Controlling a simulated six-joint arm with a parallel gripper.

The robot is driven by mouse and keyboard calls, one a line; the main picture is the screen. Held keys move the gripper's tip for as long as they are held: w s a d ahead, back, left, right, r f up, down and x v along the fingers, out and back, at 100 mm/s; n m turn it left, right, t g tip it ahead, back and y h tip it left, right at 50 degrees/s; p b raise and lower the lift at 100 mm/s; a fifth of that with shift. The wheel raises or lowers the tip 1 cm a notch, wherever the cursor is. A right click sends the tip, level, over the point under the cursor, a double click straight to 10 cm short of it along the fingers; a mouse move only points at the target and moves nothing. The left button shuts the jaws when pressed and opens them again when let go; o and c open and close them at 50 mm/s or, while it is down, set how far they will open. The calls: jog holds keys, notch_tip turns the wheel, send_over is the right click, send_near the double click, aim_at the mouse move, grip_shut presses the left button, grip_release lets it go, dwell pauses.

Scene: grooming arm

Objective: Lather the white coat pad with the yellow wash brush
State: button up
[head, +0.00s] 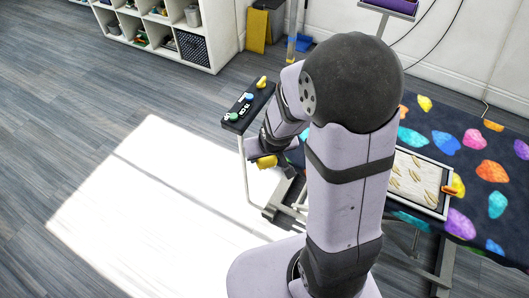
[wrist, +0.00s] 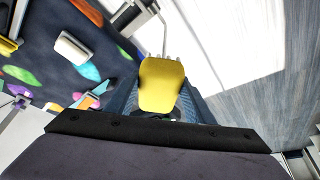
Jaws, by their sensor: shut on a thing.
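My gripper (head: 262,157) is at the left of my arm in the head view, low beside the narrow dark shelf. It is shut on the yellow wash brush (wrist: 162,85), whose broad yellow back fills the middle of the wrist view. Pale bristle tips show at its far edge. The brush also shows as a small yellow patch in the head view (head: 266,162). A white pad with tan streaks (head: 414,178) lies in a framed tray on the patterned table, right of my arm and well apart from the brush. My arm hides the tray's left side.
The patterned table (head: 483,203) stands at the right. A narrow dark shelf (head: 247,108) holds several small coloured items. An orange-and-yellow item (head: 454,188) rests at the tray's right edge. A white block (wrist: 72,47) shows in the wrist view. Floor at the left is clear.

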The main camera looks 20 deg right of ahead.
jog(key=w+d+r+m+h+p, duration=0.1)
jog(key=d+m, duration=0.1)
jog(key=d, duration=0.8)
jog(key=w+d+m+h+p, duration=0.1)
jog(key=w+d+m+p, duration=0.15)
jog(key=d, duration=0.75)
jog(key=s+d+m, duration=0.1)
jog(key=s+d, duration=0.1)
jog(key=d, duration=0.4)
jog(key=s+d+m, duration=0.2)
jog(key=s+d, duration=0.1)
jog(key=d, duration=0.3)
jog(key=s+d+m+g+h, duration=0.1)
jog(key=s+d, duration=0.2)
jog(key=d, duration=0.3)
jog(key=shift+s+d+r+p, duration=0.15)
jog(key=shift+s+d+p, duration=0.1)
jog(key=shift+d+p, duration=0.1)
jog(key=shift+f+b, duration=2.3)
jog(key=shift+f, duration=0.65)
jog(key=shift+f+b, duration=1)
jog(key=shift+f, duration=0.05)
jog(key=shift+s+d+b, duration=2.35)
jog(key=shift+s+b, duration=0.1)
